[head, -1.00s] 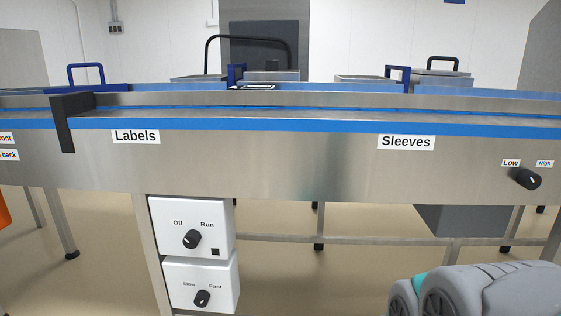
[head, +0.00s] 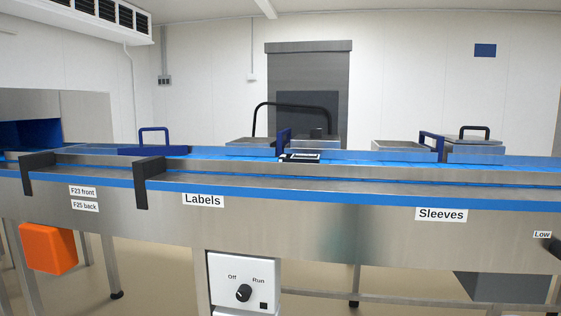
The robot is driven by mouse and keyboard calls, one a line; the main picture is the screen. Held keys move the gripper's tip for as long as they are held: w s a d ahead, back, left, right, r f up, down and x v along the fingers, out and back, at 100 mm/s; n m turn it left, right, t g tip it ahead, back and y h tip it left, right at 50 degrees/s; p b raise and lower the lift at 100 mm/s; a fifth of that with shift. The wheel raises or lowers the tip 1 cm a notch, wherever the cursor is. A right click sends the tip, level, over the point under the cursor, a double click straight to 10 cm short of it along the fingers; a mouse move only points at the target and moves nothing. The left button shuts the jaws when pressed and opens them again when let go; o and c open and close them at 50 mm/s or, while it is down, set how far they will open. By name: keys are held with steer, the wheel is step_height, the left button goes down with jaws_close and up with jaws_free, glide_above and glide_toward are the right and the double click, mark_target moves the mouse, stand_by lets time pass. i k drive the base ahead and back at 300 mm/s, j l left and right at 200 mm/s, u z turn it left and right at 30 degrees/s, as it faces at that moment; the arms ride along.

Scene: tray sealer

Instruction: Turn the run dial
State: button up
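The run dial (head: 244,292) is a black round knob on a white control box (head: 226,269) under the conveyor, low and left of centre in the head view. The words Off and Run stand above it, Off at the left and Run at the right. Its pale pointer mark is small and its exact setting is hard to read. A small black square sits at its lower right. My gripper is not in the head view.
The steel conveyor (head: 320,232) with blue edging spans the view above the box. An orange box (head: 48,248) hangs at the left. Another black knob (head: 555,246) labelled Low is cut by the right edge. Steel legs stand below the conveyor.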

mark_target(244, 290)
steer(key=z, duration=1.75)
steer(key=l+u, duration=0.15)
steer(key=u, duration=2.1)
steer(key=k+l+u, duration=0.2)
steer(key=k+l, duration=0.1)
